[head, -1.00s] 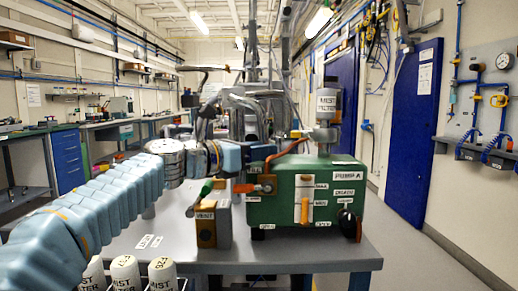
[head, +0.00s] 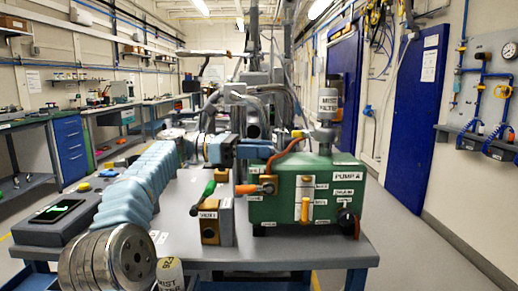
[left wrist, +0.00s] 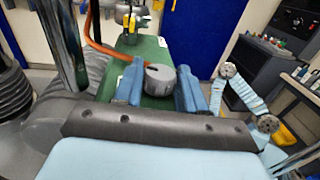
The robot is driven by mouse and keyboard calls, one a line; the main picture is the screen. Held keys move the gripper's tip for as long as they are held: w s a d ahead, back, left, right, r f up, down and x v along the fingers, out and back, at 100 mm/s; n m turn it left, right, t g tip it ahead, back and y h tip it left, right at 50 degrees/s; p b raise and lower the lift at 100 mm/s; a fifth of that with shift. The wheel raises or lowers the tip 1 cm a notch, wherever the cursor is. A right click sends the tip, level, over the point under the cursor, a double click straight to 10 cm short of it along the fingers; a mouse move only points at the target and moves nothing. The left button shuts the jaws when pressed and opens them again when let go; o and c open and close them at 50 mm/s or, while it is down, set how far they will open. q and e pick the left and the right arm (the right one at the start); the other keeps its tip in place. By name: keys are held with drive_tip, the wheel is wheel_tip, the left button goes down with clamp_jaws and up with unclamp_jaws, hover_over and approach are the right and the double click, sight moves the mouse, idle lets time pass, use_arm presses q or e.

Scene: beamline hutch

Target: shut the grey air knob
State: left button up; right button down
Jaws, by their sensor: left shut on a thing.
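In the head view the left gripper (head: 262,151) is at the upper left edge of the green pump marked PUMP A (head: 277,211). The knob cannot be made out there. My right gripper is in neither view.
An orange-handled valve (head: 267,186) is on the pump's front left, below my gripper. A mist filter (head: 327,104) rises behind, and an orange hose (head: 286,146) curves close to my gripper.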

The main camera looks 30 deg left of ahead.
use_arm(q)
drive_tip(key=shift+m+g+h, duration=0.3)
drive_tip(key=shift+m+g, duration=0.2)
drive_tip(key=shift+g, duration=0.2)
drive_tip(key=o, duration=1)
drive_tip(key=shift+o, duration=0.2)
